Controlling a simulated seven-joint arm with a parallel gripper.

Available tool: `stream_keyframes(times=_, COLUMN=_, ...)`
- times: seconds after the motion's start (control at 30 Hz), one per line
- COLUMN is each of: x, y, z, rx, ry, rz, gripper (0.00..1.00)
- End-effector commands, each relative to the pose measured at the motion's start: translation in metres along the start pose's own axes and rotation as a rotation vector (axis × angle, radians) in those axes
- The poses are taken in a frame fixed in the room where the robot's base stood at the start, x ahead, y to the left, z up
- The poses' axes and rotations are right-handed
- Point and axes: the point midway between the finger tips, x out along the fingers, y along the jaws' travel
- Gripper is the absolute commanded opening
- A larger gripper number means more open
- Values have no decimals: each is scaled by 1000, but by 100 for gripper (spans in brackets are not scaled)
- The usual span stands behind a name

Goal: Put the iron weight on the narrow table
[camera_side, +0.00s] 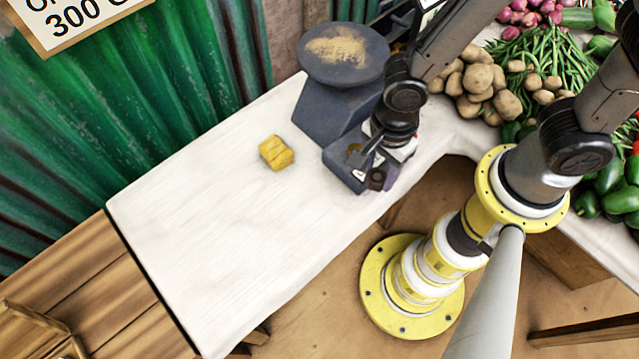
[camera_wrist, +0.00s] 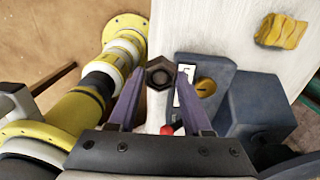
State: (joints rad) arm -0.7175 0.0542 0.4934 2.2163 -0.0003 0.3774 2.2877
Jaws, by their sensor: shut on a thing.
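The iron weight is a dark six-sided piece with a round hollow in its top; in the wrist view the iron weight (camera_wrist: 160,74) sits between the two fingertips. My gripper (camera_wrist: 160,80) is shut on it. In the side view my gripper (camera_side: 374,166) is in front of the scale, at the near edge of the white table; the weight (camera_side: 377,180) shows there only as a small dark piece, partly hidden by the fingers. Its height over the table is hard to tell. A long white tabletop (camera_side: 215,220) runs to the lower left; it also shows in the wrist view (camera_wrist: 185,25).
A blue-grey scale (camera_side: 325,112) with grainy powder in its round pan stands beside my gripper. A yellow block (camera_side: 276,153) lies left of it. Potatoes (camera_side: 480,80) and other vegetables crowd the upper right. The white top's left part is clear. Wooden planks (camera_side: 90,270) lie lower left.

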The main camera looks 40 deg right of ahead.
Motion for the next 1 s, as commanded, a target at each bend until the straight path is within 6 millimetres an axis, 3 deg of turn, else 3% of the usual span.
stream_keyframes(times=0.2, x=22, y=-36, z=31, rx=1, ry=1, rz=1, gripper=0)
stream_keyframes(times=0.4, x=54, y=-55, z=47, rx=1, ry=2, rz=2, gripper=0)
stream_keyframes(times=0.77, x=81, y=-72, z=62, rx=1, ry=1, rz=1, gripper=0)
stream_keyframes(times=1.0, x=108, y=-71, z=61, rx=1, ry=1, rz=1, gripper=0)
